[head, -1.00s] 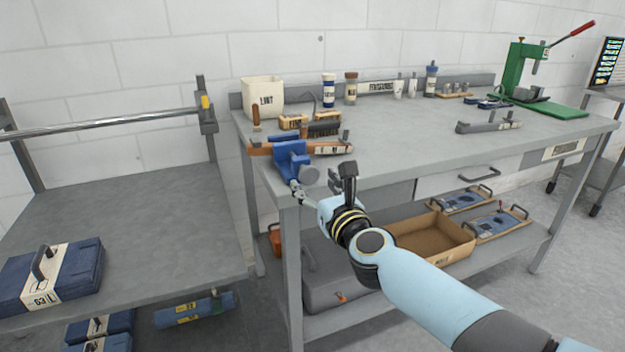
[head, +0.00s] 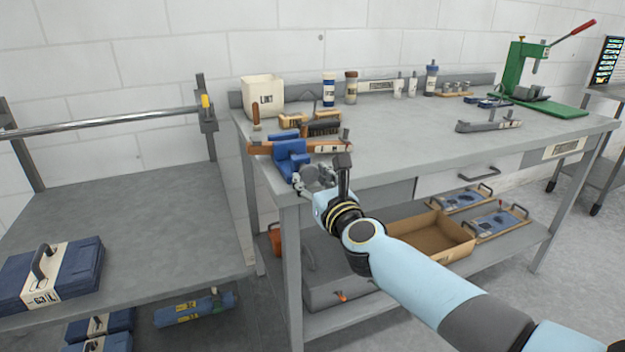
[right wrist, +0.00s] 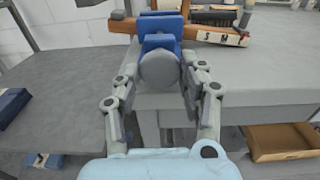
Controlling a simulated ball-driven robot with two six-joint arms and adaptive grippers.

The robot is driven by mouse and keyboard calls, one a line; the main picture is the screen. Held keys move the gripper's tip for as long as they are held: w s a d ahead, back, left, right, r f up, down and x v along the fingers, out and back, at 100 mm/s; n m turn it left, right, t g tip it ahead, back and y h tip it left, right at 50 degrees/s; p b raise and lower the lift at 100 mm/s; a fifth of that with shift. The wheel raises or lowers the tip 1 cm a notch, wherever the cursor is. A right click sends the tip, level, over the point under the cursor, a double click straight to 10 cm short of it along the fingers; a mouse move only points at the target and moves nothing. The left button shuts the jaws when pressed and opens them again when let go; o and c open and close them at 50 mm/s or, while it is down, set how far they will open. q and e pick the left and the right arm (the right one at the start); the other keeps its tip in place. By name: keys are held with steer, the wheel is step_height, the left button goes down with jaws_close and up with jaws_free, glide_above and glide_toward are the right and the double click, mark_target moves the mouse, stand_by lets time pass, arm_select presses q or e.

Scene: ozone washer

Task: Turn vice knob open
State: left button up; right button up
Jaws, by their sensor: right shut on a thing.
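The blue vice (head: 289,158) is fixed at the near left corner of the grey workbench (head: 400,140). A brown wooden bar (head: 262,147) with a pale label runs across the vice. The vice's round grey knob (right wrist: 160,71) faces me in the right wrist view, with one finger on each side. My right gripper (head: 315,177) is at the front of the vice and shut on the knob. In the head view the fingers partly cover the knob. My left gripper is not in view.
A cream bin (head: 262,96), brushes (head: 322,128) and bottles (head: 329,90) stand behind the vice. A green press (head: 524,75) is at the far right. A cardboard box (head: 436,240) sits on the lower shelf. A second grey table (head: 130,220) stands at left.

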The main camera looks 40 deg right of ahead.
steer(key=shift+n, duration=0.3)
